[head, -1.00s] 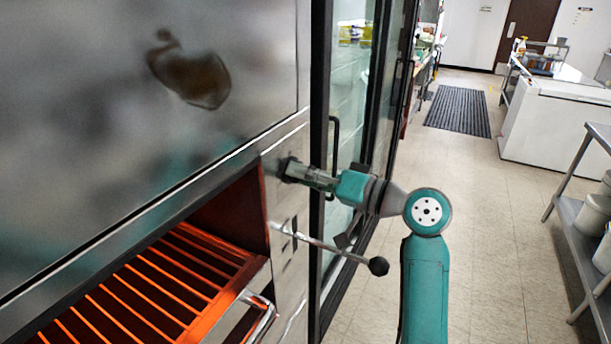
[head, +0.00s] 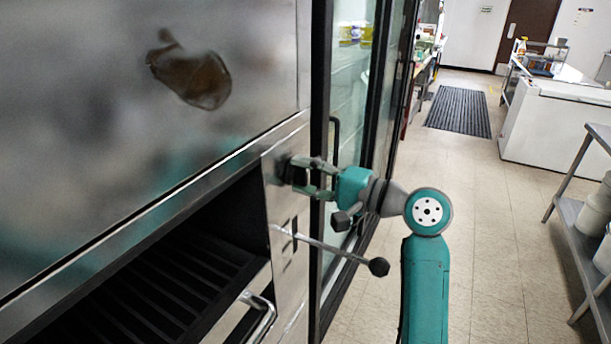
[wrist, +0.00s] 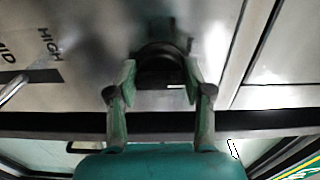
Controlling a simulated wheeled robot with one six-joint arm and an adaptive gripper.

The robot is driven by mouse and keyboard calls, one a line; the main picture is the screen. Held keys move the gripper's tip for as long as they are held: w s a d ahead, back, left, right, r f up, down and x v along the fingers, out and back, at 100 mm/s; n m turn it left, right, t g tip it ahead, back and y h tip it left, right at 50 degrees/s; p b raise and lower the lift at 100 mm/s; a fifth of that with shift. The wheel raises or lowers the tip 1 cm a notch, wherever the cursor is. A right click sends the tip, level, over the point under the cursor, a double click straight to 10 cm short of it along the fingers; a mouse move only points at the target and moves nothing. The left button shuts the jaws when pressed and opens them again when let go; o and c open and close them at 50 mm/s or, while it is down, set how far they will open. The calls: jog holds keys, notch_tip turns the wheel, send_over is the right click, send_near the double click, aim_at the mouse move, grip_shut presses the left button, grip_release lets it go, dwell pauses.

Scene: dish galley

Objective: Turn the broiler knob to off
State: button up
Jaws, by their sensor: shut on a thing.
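The broiler knob (wrist: 160,68) is black and round, on the steel front panel (wrist: 90,25). In the wrist view it sits between the two fingertips of my gripper (wrist: 160,80), which is shut on it. In the head view my gripper (head: 300,178) reaches the panel from the right, and its fingers cover part of the knob (head: 283,168). The broiler grate (head: 170,285) inside the opening is dark, with no orange glow. The knob's exact pointer setting is hard to read.
A lever with a black ball end (head: 378,266) sticks out below my gripper. A curved handle (head: 262,318) is at the broiler opening. A glass-door cabinet (head: 345,120) stands just behind my gripper. The tiled floor (head: 500,220) to the right is clear.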

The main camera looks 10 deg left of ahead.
dwell(0.3)
jog(key=o, duration=1.2)
jog(key=v, duration=1.2)
